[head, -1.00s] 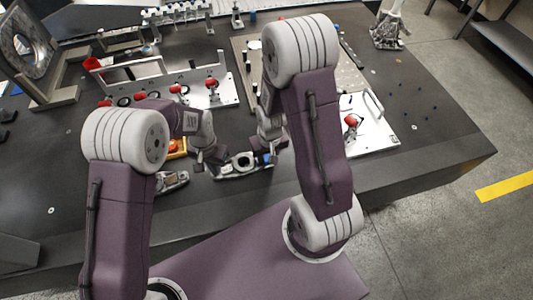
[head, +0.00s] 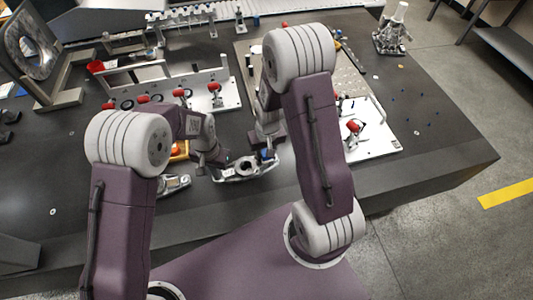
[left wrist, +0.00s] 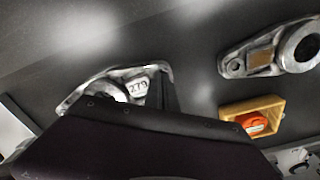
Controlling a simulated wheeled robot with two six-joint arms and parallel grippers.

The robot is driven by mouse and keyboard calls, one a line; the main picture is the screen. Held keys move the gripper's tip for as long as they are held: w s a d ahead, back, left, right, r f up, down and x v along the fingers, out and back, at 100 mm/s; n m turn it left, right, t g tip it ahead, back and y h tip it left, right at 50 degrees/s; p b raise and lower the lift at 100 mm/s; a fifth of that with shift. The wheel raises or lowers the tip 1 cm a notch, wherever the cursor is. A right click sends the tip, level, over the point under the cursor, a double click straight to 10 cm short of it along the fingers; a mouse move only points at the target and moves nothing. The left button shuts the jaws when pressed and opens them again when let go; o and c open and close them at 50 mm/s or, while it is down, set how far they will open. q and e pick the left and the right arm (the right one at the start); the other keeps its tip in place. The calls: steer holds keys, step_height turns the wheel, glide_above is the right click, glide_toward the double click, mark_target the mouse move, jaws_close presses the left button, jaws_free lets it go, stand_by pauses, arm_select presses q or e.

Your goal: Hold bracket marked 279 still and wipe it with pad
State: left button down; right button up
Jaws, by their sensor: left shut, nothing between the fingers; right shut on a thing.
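The bracket marked 279 (left wrist: 138,87) is a grey metal piece lying on the dark table, partly hidden by my wrist in the left wrist view. In the head view the bracket (head: 236,174) lies between my two grippers. My left gripper (head: 222,161) is shut at the bracket's left end, with nothing seen between its fingers; I cannot tell whether it touches. My right gripper (head: 266,157) is over the bracket's right end, shut on a small blue piece that looks like the pad. The pad is mostly hidden, and its contact with the bracket is unclear.
Another grey bracket (head: 174,183) lies left of the marked one. A yellow tray (left wrist: 278,104) holding an orange thing is close by. Fixture plates with red clamps (head: 215,90) stand behind, and a white plate (head: 375,140) lies at right. The front table strip is clear.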

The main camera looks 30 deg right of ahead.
arm_select(q)
steer(key=shift+s+a+f, duration=0.15)
steer(key=shift+s+f, duration=0.05)
steer(key=shift+f, duration=0.05)
arm_select(e)
steer(key=shift+s+f, duration=0.1)
steer(key=shift+s+a, duration=0.1)
steer(key=shift+s, duration=0.75)
steer(key=shift+r, duration=3.05)
